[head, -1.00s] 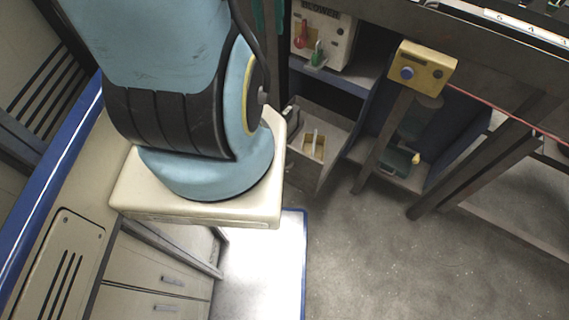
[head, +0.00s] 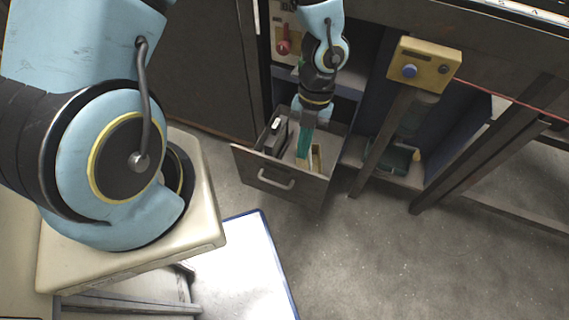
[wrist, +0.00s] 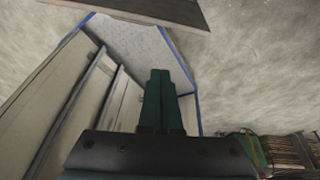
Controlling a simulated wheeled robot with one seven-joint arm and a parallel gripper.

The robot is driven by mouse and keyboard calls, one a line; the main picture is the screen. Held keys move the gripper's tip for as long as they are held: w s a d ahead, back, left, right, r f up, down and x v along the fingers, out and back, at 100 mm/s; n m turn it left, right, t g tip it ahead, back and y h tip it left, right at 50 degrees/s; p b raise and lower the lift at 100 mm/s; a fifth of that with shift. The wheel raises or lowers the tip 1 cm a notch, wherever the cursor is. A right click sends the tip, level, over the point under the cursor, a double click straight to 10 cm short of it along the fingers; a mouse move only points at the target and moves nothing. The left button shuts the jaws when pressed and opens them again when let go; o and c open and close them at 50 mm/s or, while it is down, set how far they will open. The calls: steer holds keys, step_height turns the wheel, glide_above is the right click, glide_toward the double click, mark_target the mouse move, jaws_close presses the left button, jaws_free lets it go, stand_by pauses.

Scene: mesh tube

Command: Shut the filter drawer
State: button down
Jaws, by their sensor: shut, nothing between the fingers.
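The filter drawer (head: 245,163) is a grey drawer with a metal bar handle (head: 268,180) on its front. In the head view it stands pulled out from under the workbench, open at the top, with a few small items inside. My gripper (head: 303,155) has green fingers and points down over the open drawer, behind its front panel. I cannot tell whether the fingertips touch anything. In the wrist view my gripper (wrist: 160,75) shows its two fingers together with nothing between them.
A box with a red knob (head: 284,46) stands on the shelf above the drawer, partly hidden by my arm. A yellow box with a blue button (head: 408,71) stands on a post right of the drawer. A green case (head: 395,160) lies low behind it. Grey floor (head: 360,260) is clear in front.

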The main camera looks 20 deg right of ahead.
mark_target(303, 169)
steer(key=shift+m, duration=0.6)
steer(key=x, duration=0.3)
steer(key=w+d+x, duration=0.1)
steer(key=x, duration=0.2)
steer(key=p+x, duration=0.1)
steer(key=x, duration=0.3)
steer(key=shift+w+d+f, duration=0.2)
steer(key=shift+d+f, duration=0.2)
steer(key=shift+w+d, duration=0.4)
steer(key=shift+d, duration=0.05)
steer(key=shift+w+d, duration=0.1)
steer(key=w+d+b, duration=0.2)
steer(key=w+d, duration=0.9)
steer(key=w, duration=0.1)
steer(key=shift+w+d+b, duration=0.3)
steer(key=shift+w+d, duration=0.05)
steer(key=shift+w, duration=0.05)
steer(key=shift+a, duration=0.1)
